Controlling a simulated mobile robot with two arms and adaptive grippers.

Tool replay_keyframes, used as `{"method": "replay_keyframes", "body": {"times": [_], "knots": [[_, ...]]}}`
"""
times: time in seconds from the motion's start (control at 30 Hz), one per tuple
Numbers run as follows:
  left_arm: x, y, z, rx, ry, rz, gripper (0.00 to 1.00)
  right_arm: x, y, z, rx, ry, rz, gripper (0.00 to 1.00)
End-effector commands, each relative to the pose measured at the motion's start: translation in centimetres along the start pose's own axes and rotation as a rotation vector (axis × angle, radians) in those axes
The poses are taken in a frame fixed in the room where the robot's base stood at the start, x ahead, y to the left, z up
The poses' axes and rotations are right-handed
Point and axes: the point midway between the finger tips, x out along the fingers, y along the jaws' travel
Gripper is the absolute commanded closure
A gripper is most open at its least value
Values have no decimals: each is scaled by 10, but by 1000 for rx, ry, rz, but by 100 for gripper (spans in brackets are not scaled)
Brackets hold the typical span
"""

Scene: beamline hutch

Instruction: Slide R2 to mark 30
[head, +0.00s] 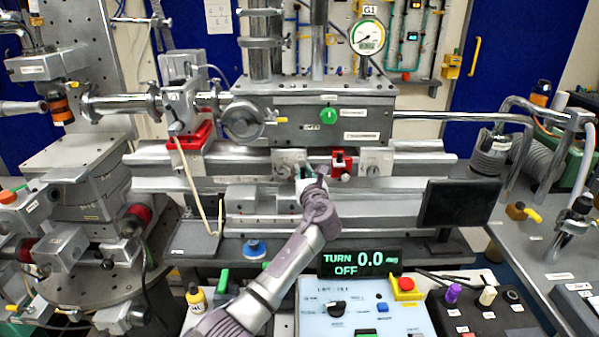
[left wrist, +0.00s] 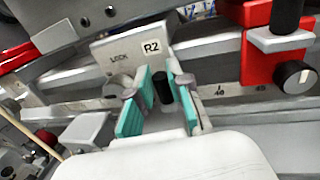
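The grey R2 carriage (head: 288,158) sits on the horizontal rail (head: 238,160) below the big grey box. In the left wrist view its plate (left wrist: 125,53) carries the labels "R2" and "LOCK", with a grey knob (left wrist: 118,84) below "LOCK". A short dark peg (left wrist: 163,88) stands out below the plate. My left gripper (head: 308,174) is at the carriage's front; in the left wrist view (left wrist: 160,98) its teal pads stand apart, one either side of the peg. Contact with the peg cannot be told. A scale (left wrist: 235,90) runs right of the gripper, its figures hard to read. My right gripper is not in view.
A red block (head: 341,162) sits on the rail just right of R2, with a black knob (left wrist: 295,76) in the left wrist view. Another grey carriage (head: 375,162) stands further right. A red-based carriage (head: 190,138) is at left. A dark panel (head: 459,204) stands at the right front.

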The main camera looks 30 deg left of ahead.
Motion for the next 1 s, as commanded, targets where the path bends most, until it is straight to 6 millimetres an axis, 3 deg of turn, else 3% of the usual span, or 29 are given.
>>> {"method": "replay_keyframes", "body": {"times": [0.43, 0.8, 1.0], "knots": [[-8, 1, -1, 1, 0, 1, 72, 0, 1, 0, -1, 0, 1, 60], [-81, 0, -1, -1, 1, -2, 72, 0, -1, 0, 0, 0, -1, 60], [-111, 0, -1, 0, 1, -1, 72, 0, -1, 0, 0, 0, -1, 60]]}}
